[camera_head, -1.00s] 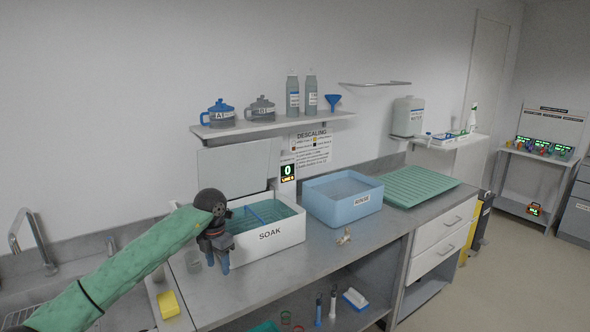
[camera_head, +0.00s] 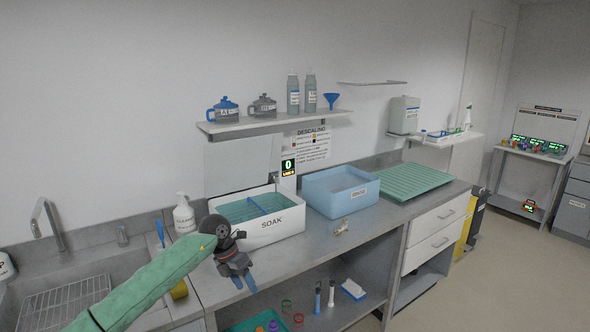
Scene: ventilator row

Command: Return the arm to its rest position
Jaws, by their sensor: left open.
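My left arm, in a green sleeve, comes in from the lower left. My left gripper (camera_head: 245,284) is open and empty, with its blue fingertips pointing down over the front edge of the counter. It is in front of the white SOAK basin (camera_head: 282,224) and apart from it. My right gripper is not in view.
A blue basin (camera_head: 342,204) and a green ribbed mat (camera_head: 414,181) are on the counter. A small beige item (camera_head: 341,228) lies near the counter's front edge. A sink with a wire rack (camera_head: 64,302) is at left. Bottles and pots stand on the wall shelf (camera_head: 272,122).

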